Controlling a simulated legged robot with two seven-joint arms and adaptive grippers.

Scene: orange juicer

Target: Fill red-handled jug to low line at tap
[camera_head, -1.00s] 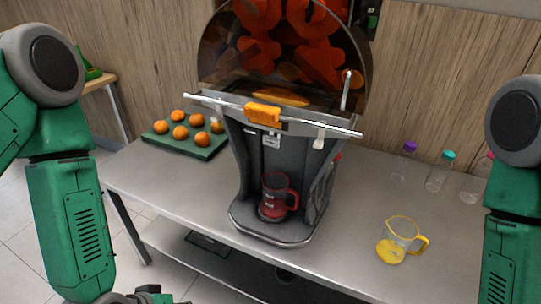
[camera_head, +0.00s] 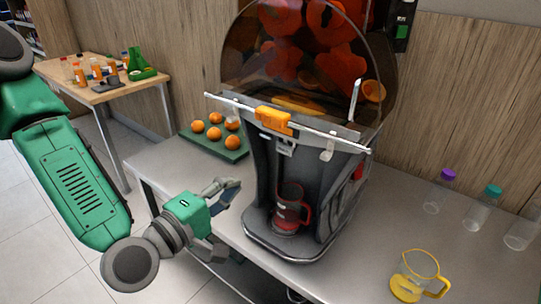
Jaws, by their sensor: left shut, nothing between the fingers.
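The red-handled jug (camera_head: 289,211) stands upright on the base of the juicer (camera_head: 262,190), under its spout. Its handle points right, and red shows near its bottom. I cannot make out a fill line. The tap (camera_head: 287,147) is the small metal part on the juicer's front above the jug. My left gripper (camera_head: 232,190) is shut and empty, left of the juicer near the table's edge, apart from the jug. My right gripper is not in view.
A yellow-handled jug (camera_head: 418,275) stands at the table's front right. Clear bottles with coloured caps, such as the purple-capped one (camera_head: 439,191), stand behind it. A green tray (camera_head: 229,154) of oranges is behind left. A wooden table (camera_head: 91,95) holds small bottles.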

